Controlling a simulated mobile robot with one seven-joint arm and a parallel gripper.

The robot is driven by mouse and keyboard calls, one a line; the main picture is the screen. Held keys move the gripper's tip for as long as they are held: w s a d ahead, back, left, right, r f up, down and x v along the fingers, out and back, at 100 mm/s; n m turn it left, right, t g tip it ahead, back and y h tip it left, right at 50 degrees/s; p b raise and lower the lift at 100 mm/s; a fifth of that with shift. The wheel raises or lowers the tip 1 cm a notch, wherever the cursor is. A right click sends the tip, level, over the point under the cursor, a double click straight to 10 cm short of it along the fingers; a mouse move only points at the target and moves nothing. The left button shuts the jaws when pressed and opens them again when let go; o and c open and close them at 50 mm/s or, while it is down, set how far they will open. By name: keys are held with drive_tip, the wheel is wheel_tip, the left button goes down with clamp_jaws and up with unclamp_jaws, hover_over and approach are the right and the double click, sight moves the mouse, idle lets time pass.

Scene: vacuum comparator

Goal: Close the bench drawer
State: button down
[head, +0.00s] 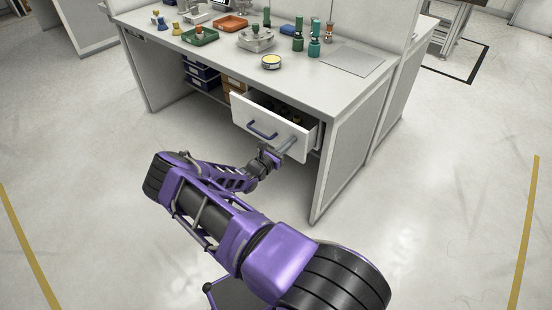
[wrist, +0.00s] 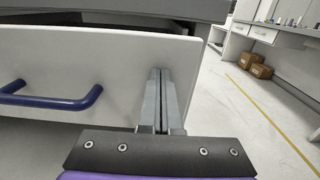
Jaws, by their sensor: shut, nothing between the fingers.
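The bench drawer (head: 261,131) is pulled out from under the right part of the bench (head: 335,92), and some dark items show inside it. It has a white front and a blue bar handle (head: 262,131). My gripper (head: 291,141) is at the right part of the drawer front. In the wrist view, the shut fingers (wrist: 161,75) point at the white front (wrist: 120,60), to the right of the blue handle (wrist: 60,101). The fingers are at or very close to the front; I cannot tell if they touch. They hold nothing.
Blue bins (head: 200,75) sit on a shelf under the bench, left of the drawer. The floor (head: 90,200) in front is clear.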

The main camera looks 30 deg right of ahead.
drive_tip(key=b+x, duration=0.2)
drive_tip(key=x, duration=0.4)
drive_tip(key=shift+d+f, duration=0.15)
drive_tip(key=shift+d, duration=0.1)
drive_tip(key=shift+w+d, duration=0.2)
drive_tip(key=shift+d, duration=0.25)
drive_tip(key=shift+a, duration=0.15)
drive_tip(key=shift+a, duration=0.3)
drive_tip(key=v, duration=1.3)
drive_tip(key=shift+s+p, duration=0.15)
drive_tip(key=shift+p, duration=0.3)
